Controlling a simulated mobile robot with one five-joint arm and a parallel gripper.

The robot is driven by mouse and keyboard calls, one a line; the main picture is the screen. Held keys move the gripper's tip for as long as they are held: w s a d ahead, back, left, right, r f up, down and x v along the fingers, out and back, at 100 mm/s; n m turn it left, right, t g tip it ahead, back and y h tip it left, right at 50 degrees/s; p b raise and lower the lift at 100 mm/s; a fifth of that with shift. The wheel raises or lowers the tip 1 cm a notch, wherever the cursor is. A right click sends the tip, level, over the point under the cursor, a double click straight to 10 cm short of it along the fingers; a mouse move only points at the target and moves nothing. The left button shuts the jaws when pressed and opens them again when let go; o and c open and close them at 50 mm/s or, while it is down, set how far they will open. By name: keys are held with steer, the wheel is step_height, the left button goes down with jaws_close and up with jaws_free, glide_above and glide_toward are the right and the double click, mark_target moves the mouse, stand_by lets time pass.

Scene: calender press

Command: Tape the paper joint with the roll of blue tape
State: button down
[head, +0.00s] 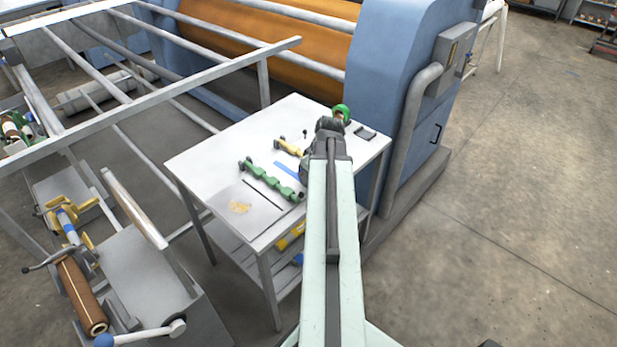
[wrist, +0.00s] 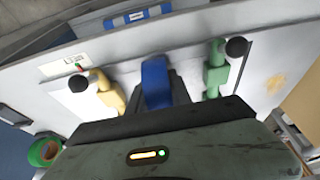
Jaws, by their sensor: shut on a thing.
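My gripper (head: 307,172) is over the grey-white table (head: 205,160), at the end of my pale arm. In the wrist view my dark gripper (wrist: 158,92) is shut on a blue piece (wrist: 154,80). The piece is partly hidden by the gripper, and I cannot tell whether it is the roll of blue tape. In the head view a blue strip (head: 287,170) shows beside the gripper, between a yellow tool (head: 290,147) and a green tool (head: 268,180). No paper joint can be made out.
A green tape roll (head: 342,111) lies at the table's back corner, beside a dark tray (head: 365,132). The blue machine (head: 390,80) with its orange roller (head: 255,45) stands behind. Metal rails (head: 150,90) run at left. Open floor (head: 530,200) lies right.

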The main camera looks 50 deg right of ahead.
steer(key=shift+s, duration=0.1)
steer(key=shift+s, duration=0.5)
steer(key=shift+r, duration=0.15)
step_height(320, 180, up, 6)
steer(key=p, duration=0.6)
